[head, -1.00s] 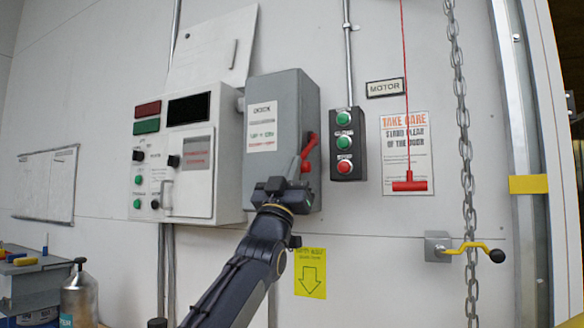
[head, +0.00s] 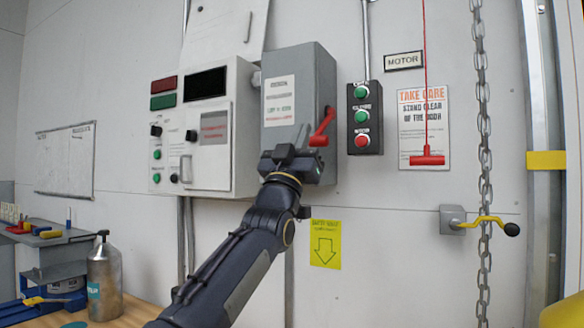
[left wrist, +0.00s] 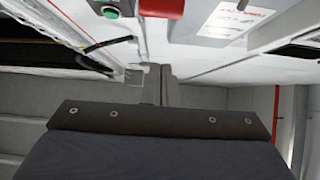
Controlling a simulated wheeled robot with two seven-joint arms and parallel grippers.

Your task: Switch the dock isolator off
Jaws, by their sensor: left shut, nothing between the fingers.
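The dock isolator is a grey box (head: 300,88) on the wall, with a white label on its front. Its red handle (head: 322,128) is on the right side and slants up. My left gripper (head: 297,158) is shut and empty in front of the box's lower part, just below the handle; I cannot tell if they touch. In the left wrist view the closed fingers (left wrist: 161,82) point at a pale surface, with a red part at the top that I cannot identify for certain. My right gripper is not in view.
A control cabinet (head: 213,172) stands close left of the isolator. A push-button box (head: 365,117) is to its right, then a red pull handle (head: 427,159) on a cord and a hanging chain (head: 484,160). A metal bottle (head: 104,280) stands at lower left.

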